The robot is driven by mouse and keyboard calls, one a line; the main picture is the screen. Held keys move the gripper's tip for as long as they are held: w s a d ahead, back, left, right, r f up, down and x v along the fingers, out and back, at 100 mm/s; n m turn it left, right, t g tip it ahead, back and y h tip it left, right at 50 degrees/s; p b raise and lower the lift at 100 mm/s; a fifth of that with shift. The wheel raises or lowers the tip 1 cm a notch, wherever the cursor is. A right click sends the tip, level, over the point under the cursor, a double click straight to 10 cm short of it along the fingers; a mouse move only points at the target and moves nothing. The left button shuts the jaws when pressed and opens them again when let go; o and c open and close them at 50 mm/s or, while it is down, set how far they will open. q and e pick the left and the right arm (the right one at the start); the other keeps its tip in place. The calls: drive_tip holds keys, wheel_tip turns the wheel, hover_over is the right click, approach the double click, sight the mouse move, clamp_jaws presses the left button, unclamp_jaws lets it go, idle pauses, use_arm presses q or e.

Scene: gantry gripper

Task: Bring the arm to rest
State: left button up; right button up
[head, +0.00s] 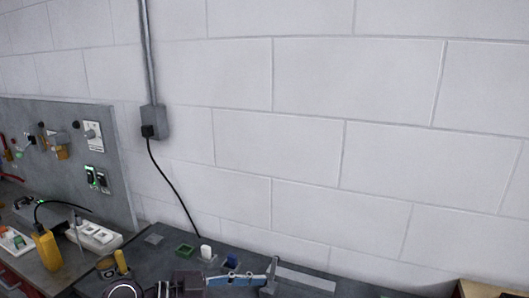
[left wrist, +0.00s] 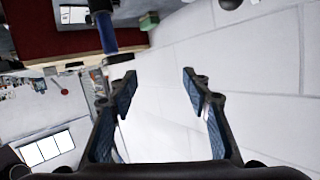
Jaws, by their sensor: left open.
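My left gripper (left wrist: 158,84) is open in the left wrist view, its two dark fingers with blue inner pads wide apart. Nothing is between them; a pale, blocky surface shows behind. My right gripper is in neither view.
A dark bench (head: 155,250) runs below a white block wall (head: 290,140). A grey panel (head: 60,125) with switches stands at the left. A yellow device (head: 47,250) and a white power strip (head: 95,236) sit near it. A black cable (head: 170,185) hangs from a wall box (head: 154,120).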

use_arm(q)
wheel_tip(320, 180, up, 8)
drive_tip(key=n+t+h, duration=0.1)
drive_tip(key=t+h, duration=0.2)
drive_tip(key=t, duration=0.2)
drive_tip(key=w+a+r+n+t+y, duration=0.35)
drive_tip(key=a+n+t+y, duration=0.25)
drive_tip(key=a+n+t, duration=0.35)
drive_tip(key=s+a+f+n+g+y, duration=0.3)
drive_tip(key=a+f+n+y, duration=0.5)
drive_tip(key=a+f+y, duration=0.65)
drive_tip(key=s+d+f+m+g+h, duration=0.2)
drive_tip(key=s+f+g, duration=0.5)
drive_tip(key=s+f, duration=0.6)
drive_tip(key=s+d+f+m+g+h, duration=0.25)
drive_tip(key=s+f+g, duration=0.45)
drive_tip(key=s, duration=0.6)
wheel_tip(320, 180, down, 27)
drive_tip(key=s+b, duration=0.1)
drive_tip(key=b, duration=0.1)
drive_tip(key=s+a+f+g+y, duration=0.1)
drive_tip(key=s+a+f, duration=0.1)
drive_tip(key=s+f, duration=1.6)
drive_tip(key=shift+a+f+b, duration=0.15)
drive_tip(key=shift+f+b, duration=0.2)
drive_tip(key=shift+b, duration=0.05)
